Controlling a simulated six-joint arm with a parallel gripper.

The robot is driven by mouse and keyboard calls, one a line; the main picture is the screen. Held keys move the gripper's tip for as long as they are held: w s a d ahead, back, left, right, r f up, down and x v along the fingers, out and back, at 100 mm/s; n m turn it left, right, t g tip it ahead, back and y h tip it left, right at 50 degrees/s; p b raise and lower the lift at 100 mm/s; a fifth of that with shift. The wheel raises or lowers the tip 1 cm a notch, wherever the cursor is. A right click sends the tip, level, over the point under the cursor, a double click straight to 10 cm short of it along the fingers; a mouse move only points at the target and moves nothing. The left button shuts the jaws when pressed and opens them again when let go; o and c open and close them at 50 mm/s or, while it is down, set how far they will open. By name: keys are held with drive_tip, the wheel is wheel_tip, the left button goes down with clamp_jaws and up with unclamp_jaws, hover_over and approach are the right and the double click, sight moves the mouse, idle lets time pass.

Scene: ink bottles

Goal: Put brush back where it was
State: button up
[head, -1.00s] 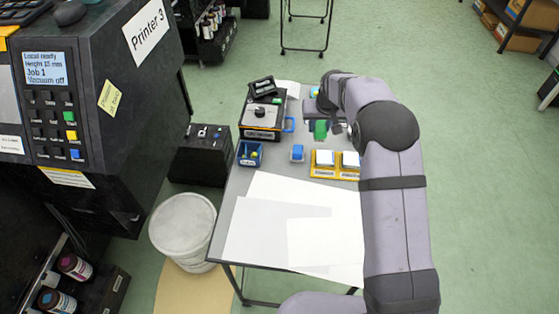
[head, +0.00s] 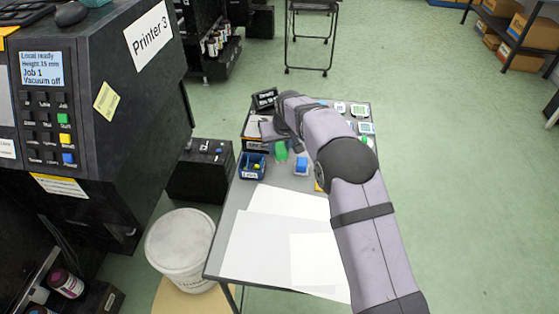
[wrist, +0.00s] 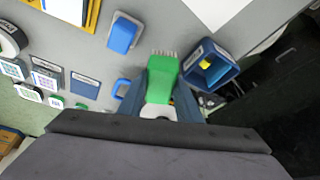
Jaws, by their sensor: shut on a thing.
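The green brush (wrist: 162,78) is held between my gripper's fingers (wrist: 172,95) in the wrist view, its pale bristles pointing away from the gripper. In the head view the green of the brush (head: 281,151) shows just below my gripper (head: 280,138), near the back left of the table. My gripper is shut on the brush. The open blue bin (wrist: 210,66), with something yellow inside, is to the right of the brush in the wrist view and apart from it. It also shows in the head view (head: 243,172). My gripper hides part of the brush handle.
A blue-topped block (head: 302,166) stands right of the bin. A black device (head: 255,145) is behind the bin, partly covered by my arm. Several small pads (head: 366,128) line the back right. White paper sheets (head: 265,250) cover the table's front. Printer 3 (head: 120,100) stands left.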

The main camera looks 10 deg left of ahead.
sight(279, 168)
drive_tip(key=shift+f+p, duration=0.55)
drive_tip(key=shift+f, duration=2.35)
drive_tip(key=shift+f, duration=0.1)
drive_tip(key=shift+f, duration=0.15)
drive_tip(key=o, duration=0.7)
drive_tip(key=shift+c, duration=0.2)
drive_tip(key=shift+r, duration=0.35)
drive_tip(key=b+v, duration=0.2)
drive_tip(key=v, duration=0.9)
drive_tip(key=shift+s+r, duration=0.25)
drive_tip(key=shift+r, duration=0.05)
drive_tip(key=shift+d, duration=0.1)
